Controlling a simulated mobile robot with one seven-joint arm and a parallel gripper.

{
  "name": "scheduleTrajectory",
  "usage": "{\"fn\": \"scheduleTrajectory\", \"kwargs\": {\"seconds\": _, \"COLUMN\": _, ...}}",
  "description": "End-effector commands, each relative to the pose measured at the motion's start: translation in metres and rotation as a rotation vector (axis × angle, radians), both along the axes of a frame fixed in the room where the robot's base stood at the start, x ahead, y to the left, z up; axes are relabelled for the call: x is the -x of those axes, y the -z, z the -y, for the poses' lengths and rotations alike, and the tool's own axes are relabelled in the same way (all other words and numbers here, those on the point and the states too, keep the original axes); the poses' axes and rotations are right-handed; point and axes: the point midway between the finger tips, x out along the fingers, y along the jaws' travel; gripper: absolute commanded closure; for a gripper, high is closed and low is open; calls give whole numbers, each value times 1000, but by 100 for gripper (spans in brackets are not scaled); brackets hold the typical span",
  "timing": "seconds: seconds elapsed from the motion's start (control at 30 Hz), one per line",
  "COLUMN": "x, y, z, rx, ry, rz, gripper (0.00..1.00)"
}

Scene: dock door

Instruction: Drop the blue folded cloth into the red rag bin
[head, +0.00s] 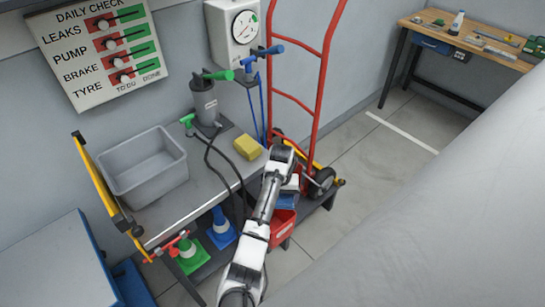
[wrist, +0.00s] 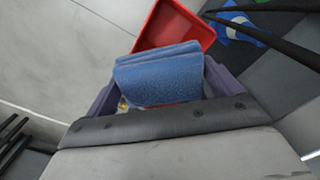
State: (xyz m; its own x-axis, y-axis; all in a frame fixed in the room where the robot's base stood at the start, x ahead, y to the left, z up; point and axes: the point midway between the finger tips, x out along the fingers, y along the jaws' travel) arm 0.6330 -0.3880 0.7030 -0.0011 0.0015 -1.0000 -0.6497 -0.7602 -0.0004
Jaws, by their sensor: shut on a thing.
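The blue folded cloth (wrist: 160,72) is held between the two purple fingers of my gripper (wrist: 160,90) in the wrist view. In the head view the cloth (head: 287,202) shows just below my gripper (head: 289,190), partly hidden by my arm. The red rag bin (wrist: 188,22) lies behind the cloth in the wrist view, its inside partly covered by the cloth. In the head view the bin (head: 283,232) is below the cloth, beside the bench, partly hidden by my arm. I cannot tell how far the cloth is above its rim.
The grey bench (head: 165,215) carries a grey tub (head: 145,165), a yellow sponge (head: 247,147) and a dark canister (head: 205,103). Green and blue cones (head: 221,230) stand beneath. A red hand truck (head: 320,80) stands close behind my gripper. The floor at right is clear.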

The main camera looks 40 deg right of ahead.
Motion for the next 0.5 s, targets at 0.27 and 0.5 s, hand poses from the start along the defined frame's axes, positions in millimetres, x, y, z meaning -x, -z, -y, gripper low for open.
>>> {"fn": "scheduleTrajectory", "kwargs": {"seconds": 0.27, "x": -1, "y": 35, "z": 0, "rx": 1, "ry": -1, "rz": 2, "gripper": 31}}
{"fn": "scheduleTrajectory", "kwargs": {"seconds": 0.5, "x": -1, "y": 36, "z": 0, "rx": 1, "ry": -1, "rz": 2, "gripper": 31}}
